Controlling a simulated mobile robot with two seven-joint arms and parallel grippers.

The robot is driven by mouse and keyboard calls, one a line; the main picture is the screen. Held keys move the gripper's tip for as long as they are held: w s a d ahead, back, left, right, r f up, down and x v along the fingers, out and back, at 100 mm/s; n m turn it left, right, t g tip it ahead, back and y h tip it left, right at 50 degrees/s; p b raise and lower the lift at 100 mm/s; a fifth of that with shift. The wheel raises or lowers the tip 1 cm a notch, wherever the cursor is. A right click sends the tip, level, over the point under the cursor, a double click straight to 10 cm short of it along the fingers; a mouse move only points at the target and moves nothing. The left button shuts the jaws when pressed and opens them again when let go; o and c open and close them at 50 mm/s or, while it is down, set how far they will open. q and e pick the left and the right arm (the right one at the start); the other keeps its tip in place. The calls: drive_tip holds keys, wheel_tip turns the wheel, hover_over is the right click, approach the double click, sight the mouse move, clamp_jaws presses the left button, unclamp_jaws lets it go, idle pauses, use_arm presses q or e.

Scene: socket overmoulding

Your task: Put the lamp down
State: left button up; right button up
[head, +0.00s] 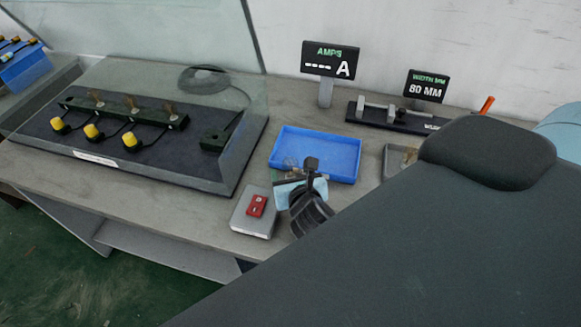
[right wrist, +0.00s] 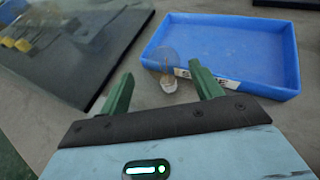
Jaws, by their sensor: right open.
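A clear glass lamp (right wrist: 167,70) with a pale base shows in the right wrist view, in front of the near wall of the blue tray (right wrist: 232,90). In the head view the lamp (head: 291,163) is a faint glassy shape at the near left part of the tray (head: 340,174). My right gripper (right wrist: 160,92) is open. Its two green fingers stand apart, one on each side of the lamp, with gaps between them and it. In the head view my wrist hides the fingertips. My left gripper is not in view.
A grey box with a red switch (head: 239,218) sits left of my right wrist. A glass-screened dark panel with yellow-ended parts (head: 92,132) fills the left. An amps display (head: 330,60), a width gauge (head: 400,118) and a small grey tray (head: 391,160) stand to the right.

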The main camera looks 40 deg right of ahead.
drive_tip(key=shift+d+x, duration=0.15)
drive_tip(key=shift+x, duration=1.1)
drive_tip(key=shift+d+x, duration=0.1)
drive_tip(key=shift+x, duration=1.2)
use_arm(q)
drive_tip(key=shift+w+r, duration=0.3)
use_arm(e)
drive_tip(key=shift+s+r, duration=0.1)
drive_tip(key=shift+r, duration=0.05)
drive_tip(key=c, duration=1.2)
drive_tip(key=shift+o, duration=0.2)
wheel_tip(320, 180, up, 9)
drive_tip(key=shift+f+p, duration=0.15)
drive_tip(key=shift+p, duration=0.65)
drive_tip(key=shift+r, duration=0.6)
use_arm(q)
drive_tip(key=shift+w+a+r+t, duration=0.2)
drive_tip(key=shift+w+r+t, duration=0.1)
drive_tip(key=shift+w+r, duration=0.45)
